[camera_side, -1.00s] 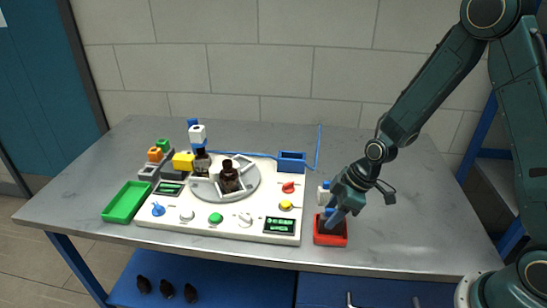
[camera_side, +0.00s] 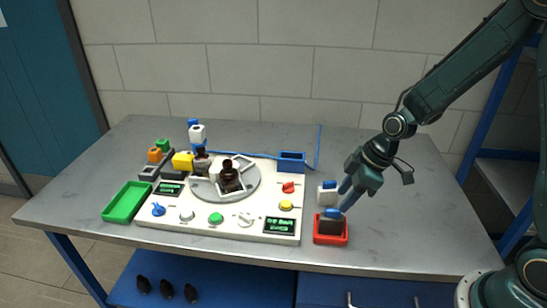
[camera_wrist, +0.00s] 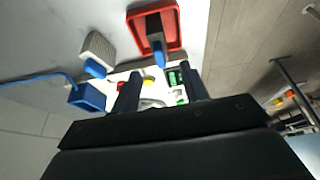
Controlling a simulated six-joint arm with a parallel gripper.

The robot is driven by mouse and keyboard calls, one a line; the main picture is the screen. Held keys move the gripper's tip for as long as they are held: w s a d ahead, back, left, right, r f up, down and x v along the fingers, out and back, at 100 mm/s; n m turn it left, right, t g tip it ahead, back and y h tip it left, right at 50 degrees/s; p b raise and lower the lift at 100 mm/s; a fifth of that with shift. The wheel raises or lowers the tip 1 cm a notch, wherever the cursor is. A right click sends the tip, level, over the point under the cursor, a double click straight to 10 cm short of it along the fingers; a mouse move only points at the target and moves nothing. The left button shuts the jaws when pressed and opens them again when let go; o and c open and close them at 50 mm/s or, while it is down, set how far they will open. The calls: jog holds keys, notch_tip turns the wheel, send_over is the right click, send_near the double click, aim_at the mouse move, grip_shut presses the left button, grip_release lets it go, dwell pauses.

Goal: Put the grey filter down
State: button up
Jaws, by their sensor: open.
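The dark grey filter (camera_side: 330,226) with a blue tab on top stands in the small red tray (camera_side: 318,240) at the front right of the table. It also shows in the wrist view (camera_wrist: 153,24), with its blue tab towards my fingers. My gripper (camera_side: 343,200) is open and empty, just above and to the right of the filter. In the wrist view its two fingers (camera_wrist: 158,84) are apart, with the blue tab in line between them and the filter beyond.
A pale filter with a blue tab (camera_side: 327,196) stands just behind the red tray. The white console (camera_side: 180,228) with knobs and a turntable of dark bottles is to the left. A blue box (camera_side: 292,161) stands behind. The table's right side is clear.

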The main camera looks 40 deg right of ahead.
jog(key=v, duration=0.5)
jog(key=shift+s+r, duration=0.1)
jog(key=shift+r, duration=0.3)
dwell(0.4)
jog(key=s+r+m+t+h, duration=0.2)
jog(key=s+r+m, duration=0.7)
jog(key=s+r, duration=0.5)
jog(key=s+h, duration=0.1)
jog(key=s, duration=0.2)
jog(key=shift+s+d+r, duration=0.2)
jog(key=shift+s+r, duration=0.1)
jog(key=shift+s, duration=0.1)
